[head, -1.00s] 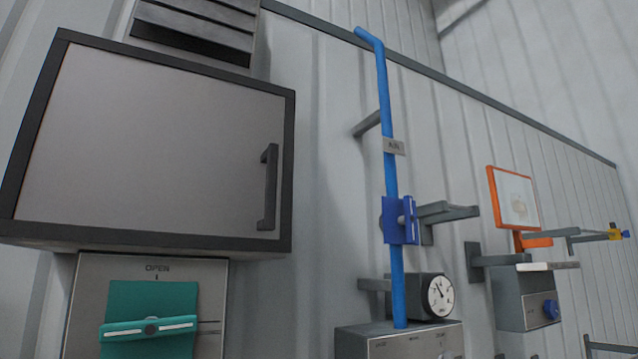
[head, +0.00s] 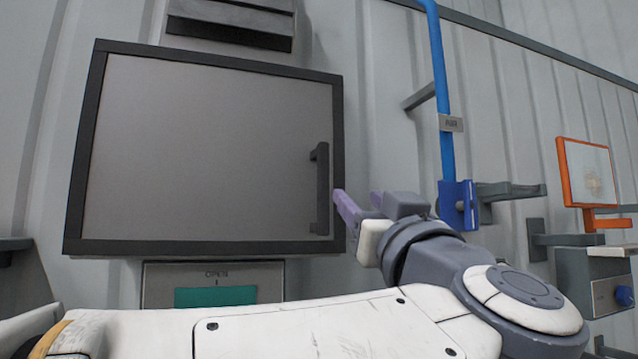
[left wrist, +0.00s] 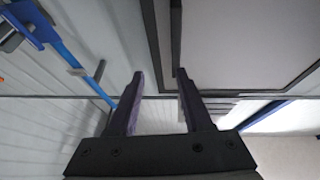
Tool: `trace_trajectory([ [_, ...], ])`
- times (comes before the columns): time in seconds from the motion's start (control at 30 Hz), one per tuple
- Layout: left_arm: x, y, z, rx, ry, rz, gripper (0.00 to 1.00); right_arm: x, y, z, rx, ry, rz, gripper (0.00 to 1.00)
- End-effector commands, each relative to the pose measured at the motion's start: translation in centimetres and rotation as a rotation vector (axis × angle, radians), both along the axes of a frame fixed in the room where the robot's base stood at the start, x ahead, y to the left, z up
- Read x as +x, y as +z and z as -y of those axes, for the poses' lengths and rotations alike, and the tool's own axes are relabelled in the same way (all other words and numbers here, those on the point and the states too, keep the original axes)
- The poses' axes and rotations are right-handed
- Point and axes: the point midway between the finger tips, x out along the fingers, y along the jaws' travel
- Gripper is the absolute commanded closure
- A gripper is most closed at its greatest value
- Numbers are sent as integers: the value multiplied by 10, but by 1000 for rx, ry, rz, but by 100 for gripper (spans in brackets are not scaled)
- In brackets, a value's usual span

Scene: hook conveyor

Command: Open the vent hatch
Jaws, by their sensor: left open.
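The vent hatch (head: 210,145) is a grey panel in a dark frame on the wall, and it looks closed. Its black upright handle (head: 320,190) is near the panel's right edge. My left gripper (head: 357,203) is just right of the handle at the frame's right side in the head view, open and empty. In the left wrist view the open fingers (left wrist: 159,74) point toward the hatch frame (left wrist: 152,40). The handle (left wrist: 176,30) shows as a dark bar ahead of one finger, apart from the gap between them. My right gripper is not in view.
Below the hatch is a panel marked OPEN with a teal part (head: 215,296), partly hidden by my left arm. A blue pipe (head: 438,90) with a blue valve (head: 457,205) stands right of the gripper. A louvred vent (head: 230,25) is above the hatch.

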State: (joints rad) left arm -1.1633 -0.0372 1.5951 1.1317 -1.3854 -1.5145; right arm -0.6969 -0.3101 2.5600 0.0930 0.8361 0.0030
Motion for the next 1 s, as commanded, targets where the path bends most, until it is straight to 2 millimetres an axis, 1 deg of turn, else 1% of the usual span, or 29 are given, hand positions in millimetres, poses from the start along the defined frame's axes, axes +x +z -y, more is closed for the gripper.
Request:
trace_trajectory([
  [0.1, -6, 5, -13, -21, 78, -29, 50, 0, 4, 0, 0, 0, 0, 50],
  [0.17, -5, 7, -17, -25, 98, -36, 50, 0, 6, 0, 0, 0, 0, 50],
  [0.23, 0, 10, -20, -25, 105, -39, 50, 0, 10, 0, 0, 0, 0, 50],
  [0.37, 19, 20, -27, -25, 107, -38, 50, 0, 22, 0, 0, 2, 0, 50],
  [0.6, 59, 37, -40, -24, 105, -36, 50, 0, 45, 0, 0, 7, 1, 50],
  [0.7, 71, 42, -43, -25, 102, -36, 50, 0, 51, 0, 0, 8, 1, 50],
  [0.83, 80, 44, -46, -24, 100, -36, 50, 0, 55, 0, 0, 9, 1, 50],
  [1.0, 84, 44, -47, -25, 99, -36, 50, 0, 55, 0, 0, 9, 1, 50],
])
